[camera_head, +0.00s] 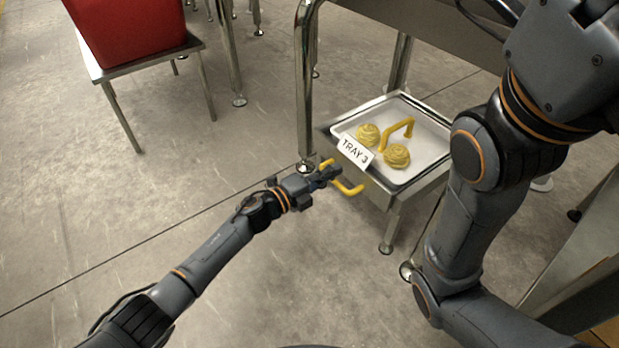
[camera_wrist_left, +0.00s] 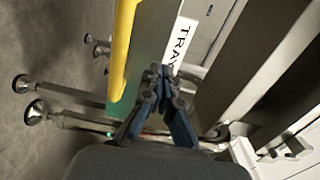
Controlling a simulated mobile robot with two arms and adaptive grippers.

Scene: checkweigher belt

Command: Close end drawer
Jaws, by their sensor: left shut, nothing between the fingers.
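The drawer (camera_head: 432,133) is a shallow metal tray under the machine frame. It stands open, its inside showing two yellow swirled lumps (camera_head: 396,156) and a yellow arched handle (camera_head: 398,132). A white label (camera_head: 355,152) reads TRAY 3. A yellow bar handle (camera_head: 350,189) sits on its front, also along the left of the wrist view (camera_wrist_left: 122,50). My left gripper (camera_head: 333,173) is at the drawer front beside this handle, shut and empty. In the left wrist view its closed fingertips (camera_wrist_left: 160,74) are close to the front; contact cannot be told. My right gripper is out of view.
A polished metal leg (camera_head: 305,90) rises just left of the drawer. A red bin (camera_head: 128,30) stands on a small metal table at upper left. My right arm crosses the right side. The floor at left is clear.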

